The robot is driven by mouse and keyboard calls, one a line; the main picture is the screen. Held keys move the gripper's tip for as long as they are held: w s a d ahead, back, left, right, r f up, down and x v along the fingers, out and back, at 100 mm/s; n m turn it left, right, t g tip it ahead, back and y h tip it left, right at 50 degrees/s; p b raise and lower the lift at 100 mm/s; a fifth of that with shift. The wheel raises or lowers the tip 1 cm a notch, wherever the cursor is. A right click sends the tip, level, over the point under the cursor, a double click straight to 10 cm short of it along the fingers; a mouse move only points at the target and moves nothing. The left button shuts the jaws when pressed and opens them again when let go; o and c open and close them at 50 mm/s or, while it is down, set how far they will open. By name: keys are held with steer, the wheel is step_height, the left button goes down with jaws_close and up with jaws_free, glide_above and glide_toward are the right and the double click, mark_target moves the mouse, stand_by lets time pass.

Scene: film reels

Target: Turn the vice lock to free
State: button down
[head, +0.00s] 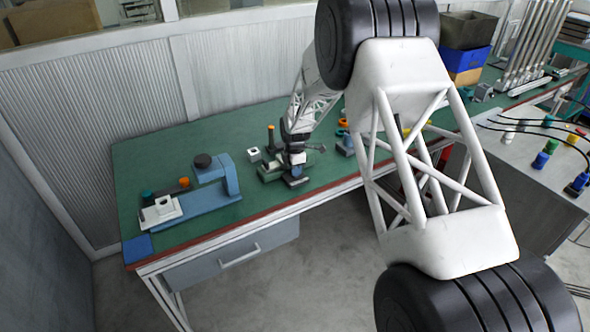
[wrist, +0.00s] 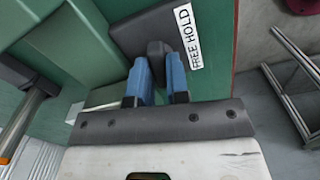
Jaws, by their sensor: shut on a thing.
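The vice (head: 268,172) is a green block-like fixture near the front edge of the green bench in the head view. My gripper (head: 294,168) reaches down to its right end and hides part of it. In the wrist view, the vice lock (wrist: 155,47) is a dark grip on a dark square plate, with a white label (wrist: 189,37) reading "FREE HOLD" beside it. My gripper's blue fingers (wrist: 157,68) are shut on the lock, one on each side. Which word the lock points to, I cannot tell.
A blue press-like fixture (head: 212,194) stands on the bench to the left, with a blue pad (head: 137,248) at the corner. A white block (head: 254,155) and a dark post with an orange band (head: 271,137) are close to my gripper. Bare bench lies behind them.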

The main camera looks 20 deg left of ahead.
steer(key=shift+n, duration=1.2)
steer(key=c, duration=1.1)
jaws_free()
steer(key=shift+r, duration=0.1)
steer(key=shift+r, duration=3.85)
